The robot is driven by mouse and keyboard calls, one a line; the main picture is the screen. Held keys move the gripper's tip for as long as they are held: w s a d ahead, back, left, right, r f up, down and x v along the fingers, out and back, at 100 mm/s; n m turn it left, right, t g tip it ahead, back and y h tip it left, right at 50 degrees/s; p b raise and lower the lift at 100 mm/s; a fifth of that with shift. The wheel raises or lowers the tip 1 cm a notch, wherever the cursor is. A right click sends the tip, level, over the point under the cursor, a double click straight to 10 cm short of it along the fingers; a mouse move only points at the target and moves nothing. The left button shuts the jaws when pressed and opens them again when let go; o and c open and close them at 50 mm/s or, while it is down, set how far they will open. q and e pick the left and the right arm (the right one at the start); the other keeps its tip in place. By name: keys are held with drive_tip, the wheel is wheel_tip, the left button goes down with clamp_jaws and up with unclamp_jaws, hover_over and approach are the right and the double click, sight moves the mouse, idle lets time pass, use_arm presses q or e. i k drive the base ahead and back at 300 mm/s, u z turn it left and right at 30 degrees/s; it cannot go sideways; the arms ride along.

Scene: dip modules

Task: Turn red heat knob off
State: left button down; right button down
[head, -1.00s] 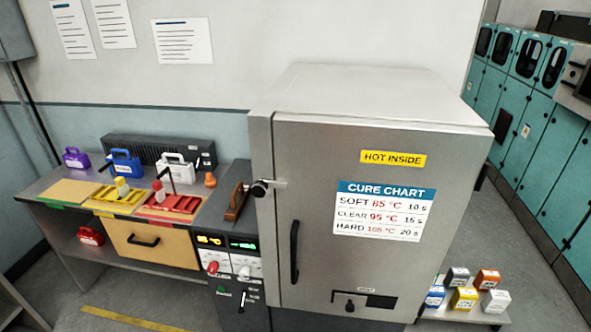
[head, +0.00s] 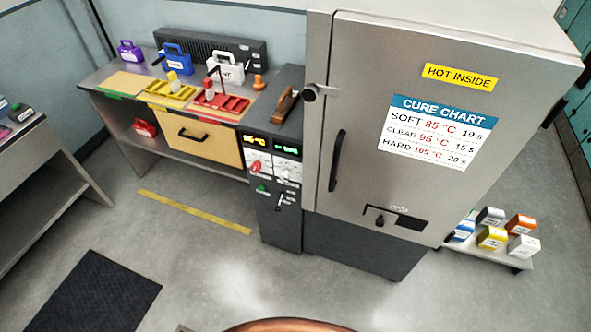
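The red heat knob (head: 255,168) is on the front of the dark control panel (head: 277,215), just left of the big grey oven (head: 345,100). A white knob (head: 285,172) sits to its right. Above the red knob is a small display with yellow-orange digits (head: 256,143); above the white knob is a display with green digits (head: 288,147). The red knob's exact setting is too small to read. Neither of my grippers shows in the head view.
A workbench (head: 128,83) with coloured trays and cases stands left of the panel. The oven door has a black handle (head: 337,160). A low shelf (head: 510,259) with several small boxes is at the right. The floor (head: 190,260) in front is open, with a dark mat (head: 95,295).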

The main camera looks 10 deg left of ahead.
sight(256, 167)
drive_tip(key=u, duration=2.45)
drive_tip(key=i, duration=2.25)
drive_tip(key=z, duration=2.9)
